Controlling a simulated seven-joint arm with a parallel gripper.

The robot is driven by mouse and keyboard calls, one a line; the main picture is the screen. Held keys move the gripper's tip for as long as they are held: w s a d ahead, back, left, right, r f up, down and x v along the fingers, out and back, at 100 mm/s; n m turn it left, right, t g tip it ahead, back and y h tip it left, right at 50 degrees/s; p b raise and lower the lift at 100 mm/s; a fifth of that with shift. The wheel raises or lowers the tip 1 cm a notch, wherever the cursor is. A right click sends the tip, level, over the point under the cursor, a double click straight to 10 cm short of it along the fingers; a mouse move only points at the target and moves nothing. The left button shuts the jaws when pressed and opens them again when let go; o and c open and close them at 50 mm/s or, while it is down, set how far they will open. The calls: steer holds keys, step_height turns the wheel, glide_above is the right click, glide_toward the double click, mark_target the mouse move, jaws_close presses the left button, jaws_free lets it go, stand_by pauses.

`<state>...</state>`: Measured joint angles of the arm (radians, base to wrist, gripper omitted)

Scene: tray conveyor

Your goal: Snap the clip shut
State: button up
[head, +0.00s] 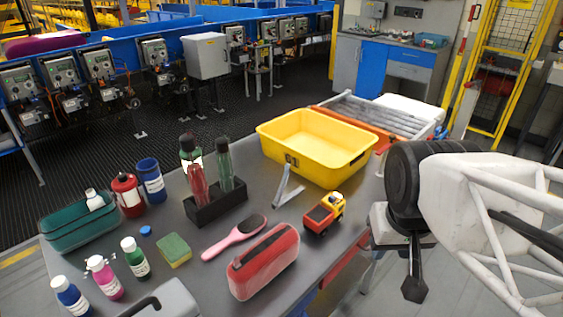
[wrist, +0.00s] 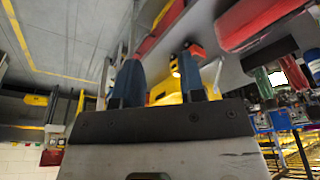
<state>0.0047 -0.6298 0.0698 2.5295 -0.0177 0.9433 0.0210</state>
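The clip appears to be the light grey V-shaped piece (head: 287,188) on the grey table, between the bottle rack and the toy truck. Its two arms spread apart at an angle, so it stands open. A pale strip beside the right finger in the wrist view (wrist: 217,76) looks like part of it. My gripper (head: 414,288) hangs off the table's right edge, well to the right of the clip and not touching it. In the wrist view its two blue-grey fingers (wrist: 160,80) stand apart with nothing held between them.
A yellow tray (head: 268,128) sits at the table's back edge beside a roller conveyor (head: 375,114). A toy truck (head: 324,214) stands right of the clip. A red case (head: 264,262) and pink brush (head: 233,238) lie in front. The dark bottle rack (head: 218,206) stands left.

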steer(key=shift+w, duration=0.4)
steer(key=c, duration=0.5)
steer(key=shift+w+f+h, duration=0.1)
steer(key=shift+w+h, duration=0.2)
steer(key=shift+w, duration=0.1)
jaws_close()
steer(key=w+a+f+n+h, duration=0.1)
steer(key=w+a+n+h, duration=0.2)
steer(key=w, duration=0.6)
steer(key=w+a+f+n+h, duration=0.1)
steer(key=w+a+n+h, duration=0.15)
steer(key=w+a, duration=0.45)
steer(key=w+a+f+n+t+h, duration=0.1)
steer(key=w+a+f+n+t, duration=0.1)
steer(key=w+a, duration=0.5)
steer(key=w+a+f+n+t+h, duration=0.1)
steer(key=w+a+t, duration=0.3)
steer(key=w+a, duration=0.4)
steer(key=shift+w+a+f+n+h, duration=0.2)
steer(key=shift+a+f+n+h, duration=0.15)
steer(key=shift+a+f, duration=0.45)
